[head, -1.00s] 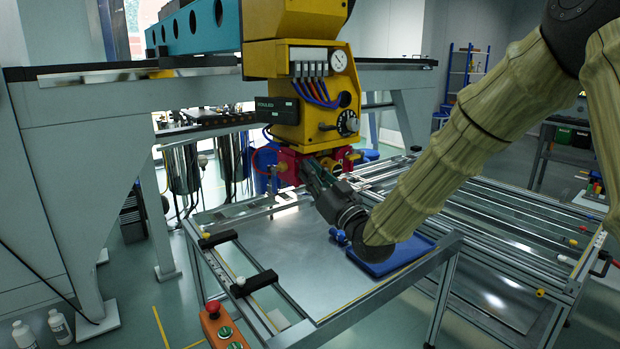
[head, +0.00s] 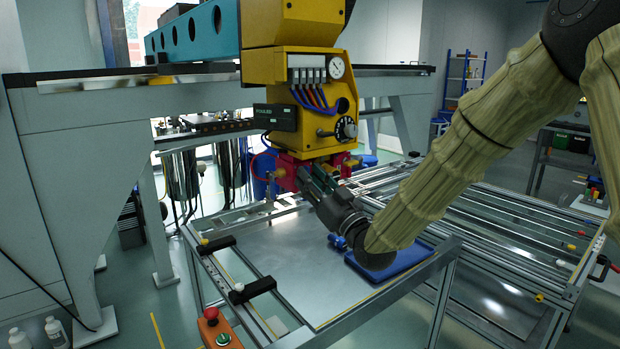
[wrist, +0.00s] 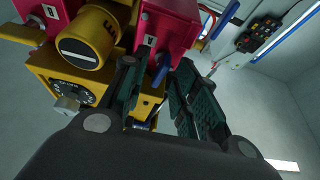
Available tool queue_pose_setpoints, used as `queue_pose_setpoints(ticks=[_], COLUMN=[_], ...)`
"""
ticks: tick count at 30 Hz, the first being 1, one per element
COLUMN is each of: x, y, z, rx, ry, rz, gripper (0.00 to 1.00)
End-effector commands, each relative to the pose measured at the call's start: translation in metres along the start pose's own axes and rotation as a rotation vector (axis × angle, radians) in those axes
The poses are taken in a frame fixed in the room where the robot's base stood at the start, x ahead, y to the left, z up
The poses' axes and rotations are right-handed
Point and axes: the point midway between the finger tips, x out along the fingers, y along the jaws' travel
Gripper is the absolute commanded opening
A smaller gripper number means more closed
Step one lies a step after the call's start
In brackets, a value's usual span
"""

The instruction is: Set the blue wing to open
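The blue wing (wrist: 161,67) shows in the wrist view as a short blue lever beside the lower end of a red block marked A (wrist: 166,22). My gripper (wrist: 157,75) has its two dark green fingers apart, one on each side of the blue wing's visible part. I cannot tell whether either finger touches it. In the head view my gripper (head: 312,180) is up against the red blocks (head: 292,170) under the yellow panel housing (head: 300,100); the wing cannot be made out there.
A yellow knob (wrist: 83,48) with a white bar and a black dial (wrist: 73,92) are left of the fingers in the wrist view. Another blue lever (wrist: 222,20) is at the upper right. Below my arm are a metal table (head: 290,262) and a blue tray (head: 405,260).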

Motion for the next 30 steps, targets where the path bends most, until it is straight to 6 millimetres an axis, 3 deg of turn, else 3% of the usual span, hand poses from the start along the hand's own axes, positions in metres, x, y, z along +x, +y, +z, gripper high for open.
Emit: queue_pose_setpoints(ticks=[18, 30], x=[-0.099, -0.114], y=[0.001, 0.0], z=[-0.001, -0.001], rx=[0.001, 0.0], ry=[0.001, 0.003], rz=[0.002, 0.001], gripper=[0.29, 0.29])
